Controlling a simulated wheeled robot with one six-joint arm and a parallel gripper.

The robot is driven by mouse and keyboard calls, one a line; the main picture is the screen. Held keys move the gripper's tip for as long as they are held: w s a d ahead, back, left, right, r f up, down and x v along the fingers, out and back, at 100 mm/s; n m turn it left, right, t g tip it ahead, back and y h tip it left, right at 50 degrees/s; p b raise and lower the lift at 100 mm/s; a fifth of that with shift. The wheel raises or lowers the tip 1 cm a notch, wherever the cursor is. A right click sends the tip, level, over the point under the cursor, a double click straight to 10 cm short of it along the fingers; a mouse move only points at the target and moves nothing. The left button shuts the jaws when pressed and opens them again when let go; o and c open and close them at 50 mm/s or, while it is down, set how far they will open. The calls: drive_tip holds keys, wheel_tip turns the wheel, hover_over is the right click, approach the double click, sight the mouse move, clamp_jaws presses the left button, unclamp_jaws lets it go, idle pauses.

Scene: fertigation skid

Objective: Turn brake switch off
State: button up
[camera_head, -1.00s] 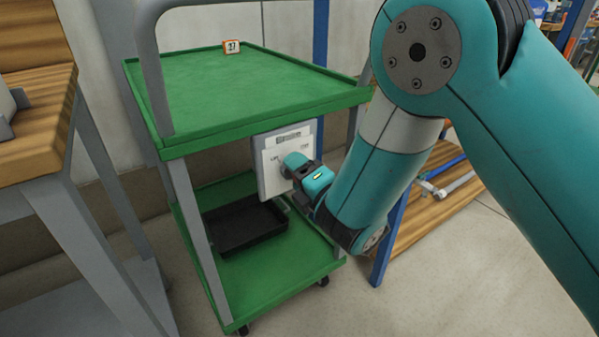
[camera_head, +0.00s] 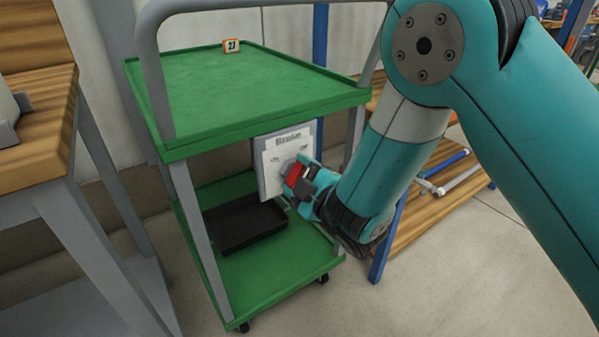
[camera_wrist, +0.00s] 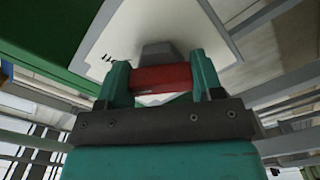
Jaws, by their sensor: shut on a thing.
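The brake switch is a white panel (camera_head: 274,172) with printed labels, mounted on the side of the green cart under its top shelf. A red handle (camera_head: 294,174) stands out from the panel. It also shows in the wrist view as a red bar (camera_wrist: 162,78) on a grey base (camera_wrist: 157,52). My gripper (camera_head: 304,177) is at the panel, and its teal fingers (camera_wrist: 160,82) close on the two ends of the red handle. Most of the printing is too small to read or hidden behind my gripper.
The green cart (camera_head: 240,92) has a small orange-edged block marked 27 (camera_head: 232,45) on top. A black tray (camera_head: 243,224) lies on its lower shelf. A wooden workbench (camera_head: 38,125) stands at left. A wooden pallet with pipes (camera_head: 440,205) lies at right. Floor in front is clear.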

drive_tip(key=shift+m, duration=0.9)
drive_tip(key=shift+a+p, duration=0.1)
drive_tip(key=shift+p, duration=0.2)
drive_tip(key=o, duration=0.9)
